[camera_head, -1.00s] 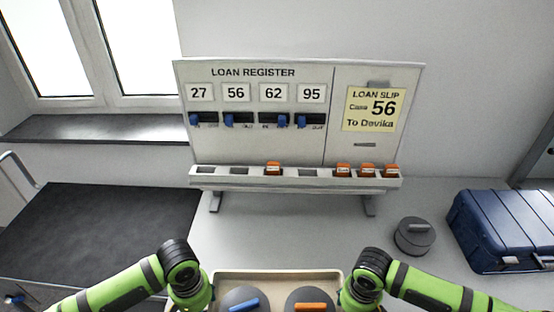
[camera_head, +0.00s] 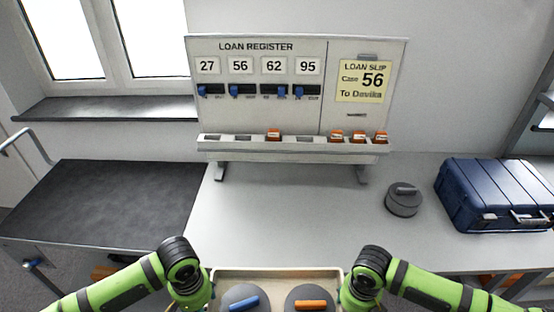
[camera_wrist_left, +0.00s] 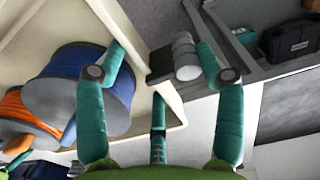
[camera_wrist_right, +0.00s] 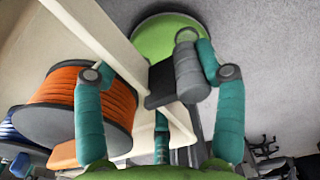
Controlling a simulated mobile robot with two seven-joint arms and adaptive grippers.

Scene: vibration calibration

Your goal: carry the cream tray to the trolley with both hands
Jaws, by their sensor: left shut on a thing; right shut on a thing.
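The cream tray (camera_head: 278,271) is at the bottom middle of the head view, its near part cut off. It carries two dark round pieces, one with a blue handle (camera_head: 244,304) and one with an orange handle (camera_head: 310,305). My left gripper (camera_wrist_left: 160,52) is shut at the tray's left side, around a dark and grey grip (camera_wrist_left: 184,58). My right gripper (camera_wrist_right: 162,55) is shut on a like grip (camera_wrist_right: 189,75) at the right side. The trolley (camera_head: 110,205), with a dark flat top, stands at the left and its top looks empty.
A grey bench (camera_head: 290,220) lies ahead, bearing the loan register board (camera_head: 270,90), a dark round piece (camera_head: 404,199) and a blue case (camera_head: 495,195). A window sill (camera_head: 110,130) is behind the trolley. The trolley's rail (camera_head: 15,143) sticks up at its far left.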

